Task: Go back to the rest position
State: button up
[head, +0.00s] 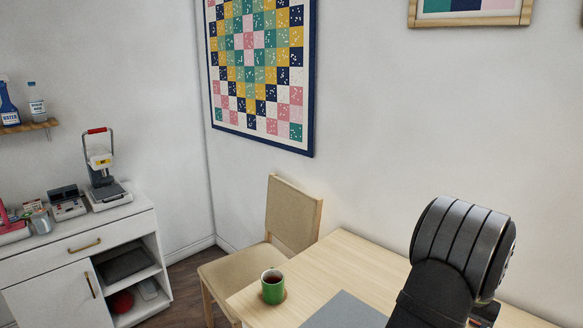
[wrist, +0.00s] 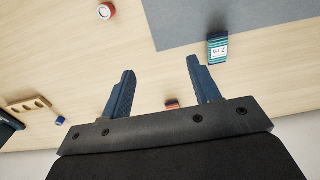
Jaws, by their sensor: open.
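My gripper (wrist: 160,66) is open above the wooden table, its two blue fingers apart with nothing held between the tips. In the head view my dark arm rises at the lower right over the table (head: 364,270), and the gripper's fingers are not visible there. A small orange-red thing (wrist: 172,103) shows between the finger bases in the wrist view, partly hidden by the gripper body; it appears to lie beyond the fingers.
In the wrist view, a teal box (wrist: 217,50) lies by the grey mat (wrist: 190,22), with a red-and-white round item (wrist: 106,11), a wooden holder (wrist: 32,106) and a small blue piece (wrist: 61,121). In the head view, a green mug (head: 272,290) stands near a chair (head: 292,215).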

jog(key=s+a, duration=1.2)
jog(key=s, duration=0.1)
jog(key=shift+n, duration=0.3)
jog(key=w+a+f, duration=0.1)
jog(key=w, duration=0.1)
jog(key=w+a+f, duration=0.1)
jog(key=w+f, duration=0.1)
jog(key=w+a+f, duration=0.1)
jog(key=w+f, duration=0.1)
jog(key=shift+w+a+f, duration=0.1)
jog(key=shift+w, duration=0.3)
jog(key=shift+w+a+f, duration=0.2)
jog(key=shift+w+f, duration=0.1)
jog(key=shift+w, duration=0.2)
jog(key=o, duration=1)
jog(key=shift+c, duration=0.2)
jog(key=w+d+r+m+t+h, duration=0.1)
jog(key=w+d+r+h, duration=0.1)
jog(key=w+d+r, duration=0.75)
jog(key=w+d+r+h, duration=0.2)
jog(key=w+d+r, duration=0.4)
jog(key=d+r, duration=0.55)
jog(key=x, duration=0.7)
jog(key=shift+w+a+f, duration=0.25)
jog(key=shift+w+f, duration=0.05)
jog(key=shift+w, duration=0.05)
